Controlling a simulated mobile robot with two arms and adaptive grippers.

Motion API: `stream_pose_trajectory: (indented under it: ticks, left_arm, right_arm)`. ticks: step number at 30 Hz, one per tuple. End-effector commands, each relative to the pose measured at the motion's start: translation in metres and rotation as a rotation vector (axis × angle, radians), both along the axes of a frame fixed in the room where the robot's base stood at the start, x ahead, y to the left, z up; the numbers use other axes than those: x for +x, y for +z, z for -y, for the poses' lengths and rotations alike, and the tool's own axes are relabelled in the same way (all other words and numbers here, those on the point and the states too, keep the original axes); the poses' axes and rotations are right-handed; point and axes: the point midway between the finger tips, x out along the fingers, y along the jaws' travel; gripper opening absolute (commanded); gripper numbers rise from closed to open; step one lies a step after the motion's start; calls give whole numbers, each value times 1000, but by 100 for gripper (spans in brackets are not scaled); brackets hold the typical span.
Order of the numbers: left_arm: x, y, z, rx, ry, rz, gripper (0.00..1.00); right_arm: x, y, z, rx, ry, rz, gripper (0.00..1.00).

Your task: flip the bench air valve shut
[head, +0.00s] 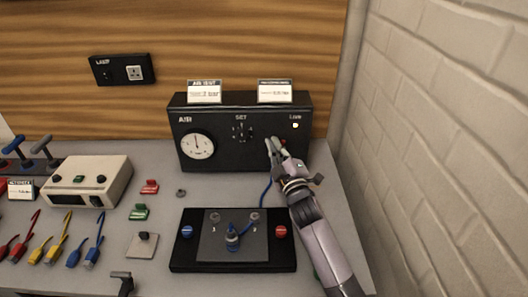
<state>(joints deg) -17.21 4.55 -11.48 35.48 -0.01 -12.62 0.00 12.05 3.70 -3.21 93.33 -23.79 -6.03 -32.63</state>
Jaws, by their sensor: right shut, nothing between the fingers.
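The air unit (218,163) is a black box at the back of the bench, with a round gauge (197,144) on its left and a dial marked SET (242,131) in the middle. My right gripper (272,145) is shut and empty, with its fingertips at the right part of the box's front. The fingers hide part of the panel there, and I cannot make out the valve's position. My left gripper is not in view.
A black fixture (185,262) with a blue knob (187,232) and a red knob (281,231) lies in front of the box. A beige box (105,185) and several coloured cables lie to the left. A brick wall (440,130) bounds the right side.

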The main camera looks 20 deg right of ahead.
Motion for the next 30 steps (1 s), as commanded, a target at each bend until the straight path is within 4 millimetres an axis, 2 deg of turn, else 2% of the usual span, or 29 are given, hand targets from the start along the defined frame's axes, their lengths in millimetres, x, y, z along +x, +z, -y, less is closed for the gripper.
stream_pose_trajectory:
  ticks: [21,30]
  left_arm:
    - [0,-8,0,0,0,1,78]
    - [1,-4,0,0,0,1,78]
  right_arm:
    - [-9,-17,34,-5,-2,-2,0]
    - [-8,-12,33,-4,-1,0,0]
